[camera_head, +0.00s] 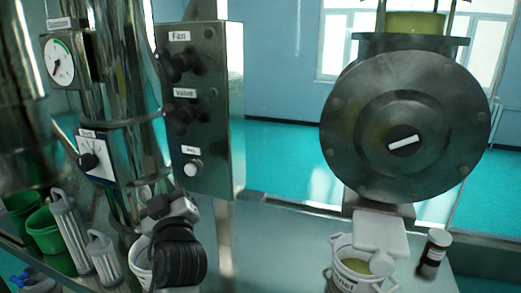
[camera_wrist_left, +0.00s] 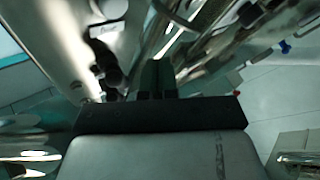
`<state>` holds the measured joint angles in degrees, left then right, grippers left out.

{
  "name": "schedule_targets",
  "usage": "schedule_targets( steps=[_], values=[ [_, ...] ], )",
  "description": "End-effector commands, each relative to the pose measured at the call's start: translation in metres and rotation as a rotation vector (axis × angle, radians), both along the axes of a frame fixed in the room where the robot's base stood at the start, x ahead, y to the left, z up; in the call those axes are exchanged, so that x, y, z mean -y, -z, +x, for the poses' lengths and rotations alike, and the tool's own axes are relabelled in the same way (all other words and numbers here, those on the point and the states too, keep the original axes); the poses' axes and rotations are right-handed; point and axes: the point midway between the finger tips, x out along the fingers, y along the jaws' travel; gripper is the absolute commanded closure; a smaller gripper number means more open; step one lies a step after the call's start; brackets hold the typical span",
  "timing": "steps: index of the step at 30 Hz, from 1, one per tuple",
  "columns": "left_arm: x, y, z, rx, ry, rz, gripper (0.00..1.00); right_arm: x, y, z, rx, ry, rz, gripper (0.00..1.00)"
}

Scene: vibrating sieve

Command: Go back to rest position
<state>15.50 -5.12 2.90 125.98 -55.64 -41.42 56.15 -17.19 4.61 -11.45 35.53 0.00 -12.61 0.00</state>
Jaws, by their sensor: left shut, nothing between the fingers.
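My left gripper (camera_head: 168,207) is in the lower left-middle of the head view, in front of the steel column and below the control box (camera_head: 208,110). In the left wrist view its dark fingers (camera_wrist_left: 156,78) are together, with nothing seen between them. The control box carries dark knobs labelled Fan and Valve and a pale button below them. A white container, partly hidden by my gripper, stands just beside it. My right gripper is not in view.
Green containers (camera_head: 45,232) and grey filter-like cylinders (camera_head: 72,235) stand at the left. A large round metal housing (camera_head: 405,120) is at the right. Below it are a white bucket (camera_head: 358,272) and a dark jar (camera_head: 434,252). The table (camera_head: 275,250) between is clear.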

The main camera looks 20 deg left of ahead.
Motion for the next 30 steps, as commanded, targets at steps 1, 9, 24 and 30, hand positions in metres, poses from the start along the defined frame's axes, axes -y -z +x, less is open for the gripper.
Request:
schedule_targets(
  steps=[1,9,24,30],
  values=[
    [0.0,0.002,0.0,-0.006,0.0,0.0,1.0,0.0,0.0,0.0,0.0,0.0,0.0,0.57],
    [0.013,0.113,-0.027,-0.446,0.082,-0.025,1.0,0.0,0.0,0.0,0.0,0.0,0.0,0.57],
    [0.097,0.311,-0.209,-1.52,0.683,0.068,1.0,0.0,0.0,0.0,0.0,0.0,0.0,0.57],
    [0.116,0.343,-0.253,-1.695,0.875,0.099,1.0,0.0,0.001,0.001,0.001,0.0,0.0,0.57]
  ],
)
